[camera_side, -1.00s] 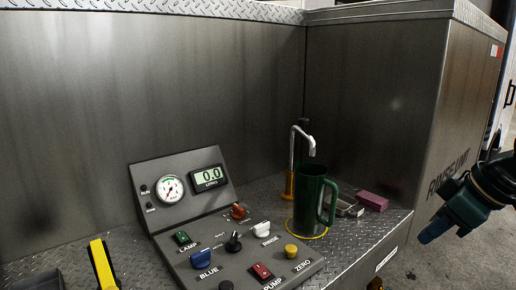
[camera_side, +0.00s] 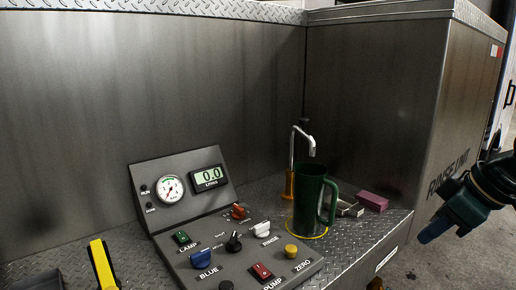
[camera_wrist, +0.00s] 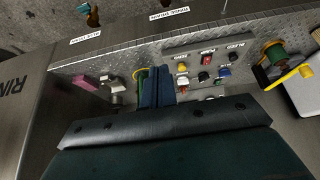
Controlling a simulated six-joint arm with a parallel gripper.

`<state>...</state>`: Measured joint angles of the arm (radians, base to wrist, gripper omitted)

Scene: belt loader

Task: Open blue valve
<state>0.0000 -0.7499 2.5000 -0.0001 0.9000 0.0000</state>
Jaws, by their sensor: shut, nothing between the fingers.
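The blue valve is a blue knob (camera_side: 201,259) above the BLUE label on the sloped control panel (camera_side: 178,244). In the wrist view the blue knob (camera_wrist: 223,71) sits at the right of the panel. My gripper (camera_side: 424,238) hangs at the far right in the side view, well away from the panel, with its fingers together and empty. In the wrist view my gripper (camera_wrist: 157,74) points toward the counter and hides part of a green mug (camera_side: 308,198), which stands under a metal spout (camera_side: 303,140).
The panel also has a green LAMP switch (camera_side: 182,237), a red PUMP switch (camera_side: 262,272), a yellow ZERO button (camera_side: 290,251), a white RINSE knob (camera_side: 261,229), a black knob (camera_side: 234,242) and an orange-red knob (camera_side: 239,211). The display (camera_side: 208,178) reads 0.0. A pink block (camera_side: 373,201) lies beside the mug.

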